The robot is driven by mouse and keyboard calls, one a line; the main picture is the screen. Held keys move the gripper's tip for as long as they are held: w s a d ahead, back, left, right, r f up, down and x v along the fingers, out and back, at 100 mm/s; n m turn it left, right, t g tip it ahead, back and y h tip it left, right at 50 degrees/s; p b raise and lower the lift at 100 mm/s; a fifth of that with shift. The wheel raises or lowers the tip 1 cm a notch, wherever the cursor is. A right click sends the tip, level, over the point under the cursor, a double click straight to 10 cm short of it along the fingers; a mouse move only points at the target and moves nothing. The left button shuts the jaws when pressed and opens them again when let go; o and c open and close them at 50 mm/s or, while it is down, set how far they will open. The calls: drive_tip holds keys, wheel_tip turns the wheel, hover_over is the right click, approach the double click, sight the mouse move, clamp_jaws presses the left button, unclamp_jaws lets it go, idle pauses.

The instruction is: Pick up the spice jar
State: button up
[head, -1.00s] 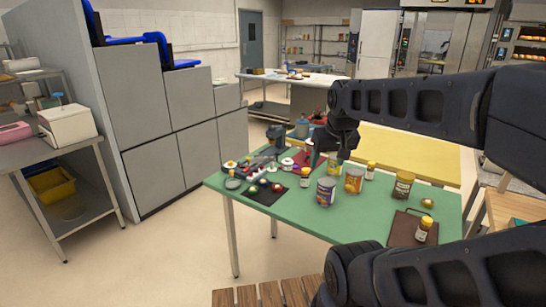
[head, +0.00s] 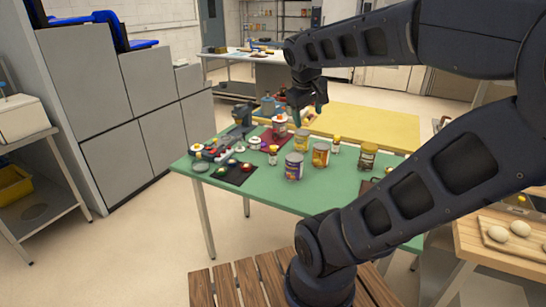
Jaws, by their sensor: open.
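Small spice jars with yellow caps stand on the green table (head: 262,190). One spice jar (head: 273,155) is left of the cans. Another spice jar (head: 336,145) is right of them. A larger brown jar with a yellow lid (head: 367,157) stands farther right. I cannot tell which jar the task means. My gripper (head: 309,108) is open, pointing down above the far part of the table, behind the cans. Nothing shows between its fingers. My arm hides the right part of the table.
A purple can (head: 294,167), an orange can (head: 320,154) and a tan can (head: 302,138) crowd the middle. A dark mat (head: 233,174) with small items is at left. A yellow table (head: 370,125) lies behind. A wooden table (head: 500,240) with eggs is at right.

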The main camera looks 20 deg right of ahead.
sight(273, 157)
drive_tip(key=w+d+n+t+h, duration=0.1)
drive_tip(key=w+d+n+h, duration=0.35)
drive_tip(key=w, duration=0.35)
drive_tip(key=w+d+n+t+h, duration=0.1)
drive_tip(key=w+d+n+h, duration=0.2)
drive_tip(key=w+n, duration=0.45)
drive_tip(key=w+a+r+n+t, duration=0.1)
drive_tip(key=w+a+n+t, duration=0.35)
drive_tip(key=w+n, duration=0.35)
drive_tip(key=w+a+n+t, duration=0.4)
drive_tip(key=w+a+n, duration=0.1)
drive_tip(key=w, duration=0.5)
wheel_tip(273, 157, down, 40)
drive_tip(key=shift+w+r, duration=0.1)
drive_tip(key=x, duration=0.5)
drive_tip(key=shift+w+r, duration=0.1)
drive_tip(key=shift+a+r+x, duration=0.1)
drive_tip(key=shift+r+x, duration=0.05)
drive_tip(key=shift+x, duration=1.25)
drive_tip(key=shift+a+r+x, duration=0.15)
drive_tip(key=shift+x, duration=1.25)
drive_tip(key=shift+w, duration=0.15)
drive_tip(key=c, duration=1.1)
